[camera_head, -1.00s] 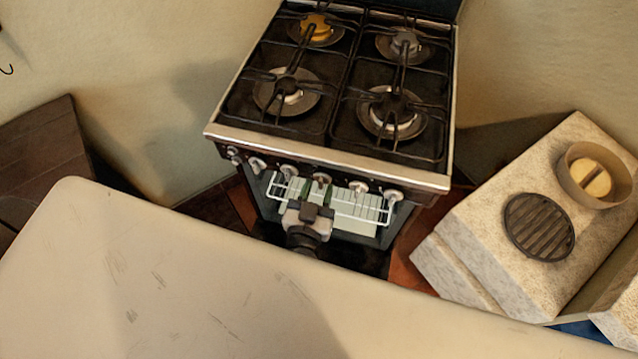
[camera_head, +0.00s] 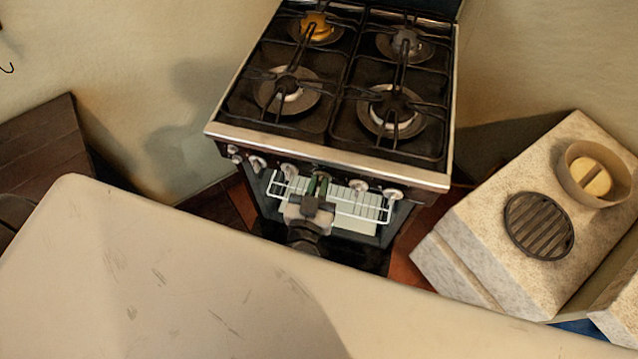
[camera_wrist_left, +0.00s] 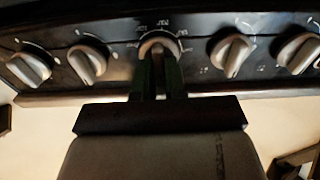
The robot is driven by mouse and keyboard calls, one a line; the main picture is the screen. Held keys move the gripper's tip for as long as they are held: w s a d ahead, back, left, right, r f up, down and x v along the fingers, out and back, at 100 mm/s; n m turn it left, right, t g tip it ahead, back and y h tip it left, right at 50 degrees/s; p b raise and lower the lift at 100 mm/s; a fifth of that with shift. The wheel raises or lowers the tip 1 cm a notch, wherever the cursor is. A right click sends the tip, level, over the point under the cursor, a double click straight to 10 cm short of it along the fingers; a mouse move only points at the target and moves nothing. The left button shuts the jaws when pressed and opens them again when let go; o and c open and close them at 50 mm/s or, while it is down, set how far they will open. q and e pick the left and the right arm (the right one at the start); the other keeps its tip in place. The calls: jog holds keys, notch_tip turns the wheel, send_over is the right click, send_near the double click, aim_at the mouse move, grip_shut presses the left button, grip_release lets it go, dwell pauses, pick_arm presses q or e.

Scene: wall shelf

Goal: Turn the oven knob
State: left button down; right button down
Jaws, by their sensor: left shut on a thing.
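The oven (camera_head: 330,152) stands against the wall with a row of knobs along its front panel. My left gripper (camera_head: 319,184) is at the middle of that row, in front of the panel. In the left wrist view its two green-dark fingers (camera_wrist_left: 157,72) are shut on the middle oven knob (camera_wrist_left: 160,44), which has a dial with markings around it. The fingers hide most of this knob. My right gripper is not in view.
A stone counter (camera_head: 480,225) with a round grate (camera_head: 540,225) and a round container (camera_head: 594,175) stands at the right. A brown wooden piece (camera_head: 45,150) is at the left. A white rack (camera_head: 345,205) sits below the knobs.

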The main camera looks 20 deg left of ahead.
pick_arm(q)
jog(key=shift+a+n+p, duration=0.1)
jog(key=shift+n+p, duration=0.2)
jog(key=shift+n, duration=0.9)
jog(key=shift+a+f+n, duration=0.1)
jog(key=shift+a+n, duration=0.05)
jog(key=shift+n, duration=2.1)
jog(key=shift+a+f+n, duration=0.1)
jog(key=shift+n, duration=2.15)
jog(key=c, duration=1.2)
grip_release()
